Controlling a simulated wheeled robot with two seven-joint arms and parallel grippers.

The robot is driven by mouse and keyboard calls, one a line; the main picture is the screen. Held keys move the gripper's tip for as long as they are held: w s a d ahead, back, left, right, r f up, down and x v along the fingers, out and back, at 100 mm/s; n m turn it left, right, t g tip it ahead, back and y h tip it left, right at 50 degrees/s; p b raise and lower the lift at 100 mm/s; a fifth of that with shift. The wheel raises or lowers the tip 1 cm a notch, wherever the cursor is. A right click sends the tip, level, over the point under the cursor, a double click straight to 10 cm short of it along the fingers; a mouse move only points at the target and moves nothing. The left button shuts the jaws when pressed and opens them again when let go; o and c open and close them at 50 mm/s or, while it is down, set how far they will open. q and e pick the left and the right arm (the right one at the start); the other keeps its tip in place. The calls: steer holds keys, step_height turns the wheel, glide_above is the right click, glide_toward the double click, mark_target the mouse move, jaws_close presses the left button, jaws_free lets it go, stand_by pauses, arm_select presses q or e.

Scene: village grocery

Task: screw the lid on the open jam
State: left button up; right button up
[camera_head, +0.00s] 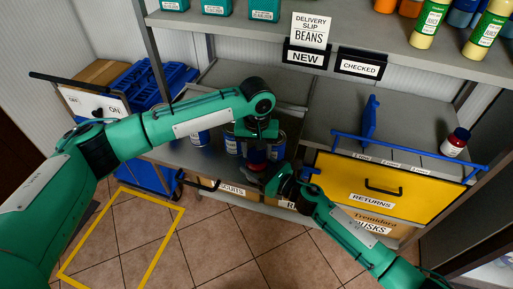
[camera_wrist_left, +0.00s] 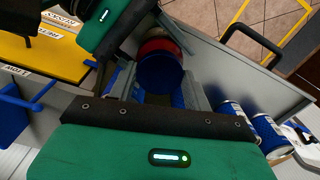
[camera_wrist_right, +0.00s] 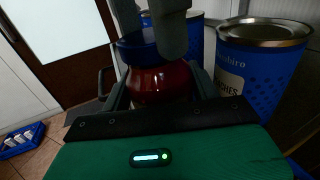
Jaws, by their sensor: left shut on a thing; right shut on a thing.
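The red jam jar (camera_wrist_right: 160,84) is between the fingers of my right gripper (camera_wrist_right: 160,92), which is shut on it. In the head view the jar (camera_head: 257,157) is small and partly hidden by my grippers. The blue lid (camera_wrist_right: 138,48) is at the jar's mouth, gripped from above by my left gripper (camera_head: 256,132). In the left wrist view the lid (camera_wrist_left: 160,76) lies between the left fingers, with the red jar (camera_wrist_left: 160,46) beyond it. Lid and jar look in contact or nearly so; whether the threads are engaged cannot be seen.
Blue tins (camera_wrist_right: 262,65) stand close behind the grippers on the grey shelf. A yellow RETURNS drawer front (camera_head: 385,188) is to the right. A blue crate (camera_head: 160,90) is at left.

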jaws_close()
arm_select(q)
steer(key=m, duration=0.5)
steer(key=shift+m, duration=0.4)
steer(key=m, duration=0.5)
steer(key=shift+w+m, duration=0.1)
steer(key=shift+m, duration=0.3)
steer(key=m, duration=0.6)
steer(key=shift+a, duration=0.1)
arm_select(e)
steer(key=shift+f, duration=0.1)
arm_select(q)
steer(key=m, duration=0.6)
steer(key=shift+w, duration=0.1)
steer(key=m, duration=1)
steer(key=shift+m, duration=0.4)
steer(key=m, duration=1.1)
